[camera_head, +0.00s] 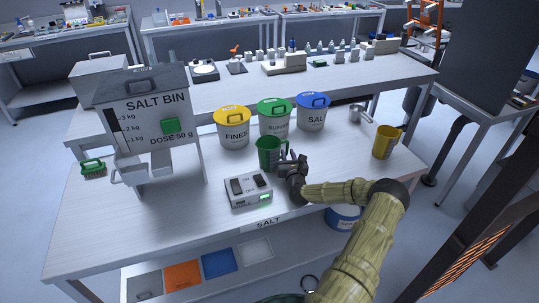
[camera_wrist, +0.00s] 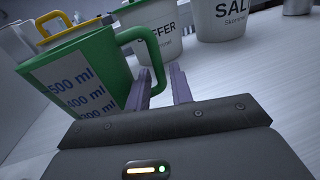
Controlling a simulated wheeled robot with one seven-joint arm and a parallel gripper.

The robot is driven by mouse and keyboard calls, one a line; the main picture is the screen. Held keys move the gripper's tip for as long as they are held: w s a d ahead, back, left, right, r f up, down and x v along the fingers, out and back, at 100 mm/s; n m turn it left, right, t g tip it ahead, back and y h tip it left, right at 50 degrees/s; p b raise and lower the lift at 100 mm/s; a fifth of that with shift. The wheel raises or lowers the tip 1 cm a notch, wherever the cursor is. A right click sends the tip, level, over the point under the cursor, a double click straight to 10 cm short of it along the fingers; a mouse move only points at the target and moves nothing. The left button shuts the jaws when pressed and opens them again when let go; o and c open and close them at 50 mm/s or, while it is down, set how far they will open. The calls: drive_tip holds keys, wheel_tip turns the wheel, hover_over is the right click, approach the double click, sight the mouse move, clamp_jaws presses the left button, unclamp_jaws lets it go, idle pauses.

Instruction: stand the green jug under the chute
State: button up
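The green jug (camera_head: 269,154) stands upright on the white bench, in front of the lidded buckets, with its handle towards my gripper. In the wrist view the jug (camera_wrist: 88,75) shows its ml scale and its handle (camera_wrist: 160,62). My gripper (camera_head: 288,155) is beside the jug on its right. In the wrist view my gripper's fingers (camera_wrist: 161,87) are apart, one on each side of the lower handle; contact is not clear. The salt bin (camera_head: 152,108) stands at the left of the bench. A pale trough-like part (camera_head: 133,171), perhaps the chute, juts from its lower front.
A switch box (camera_head: 248,190) lies between jug and front edge. Yellow-, green- and blue-lidded buckets (camera_head: 234,127) (camera_head: 274,117) (camera_head: 312,112) stand behind. A yellow jug (camera_head: 385,142) and metal scoop (camera_head: 357,113) are right. A green-handled item (camera_head: 93,166) lies left of the bin.

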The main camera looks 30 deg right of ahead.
drive_tip(key=shift+c, duration=0.3)
clamp_jaws()
wheel_tip(320, 180, up, 10)
drive_tip(key=b, duration=0.1)
drive_tip(key=shift+d, duration=0.1)
idle(0.6)
drive_tip(key=shift+w, duration=0.1)
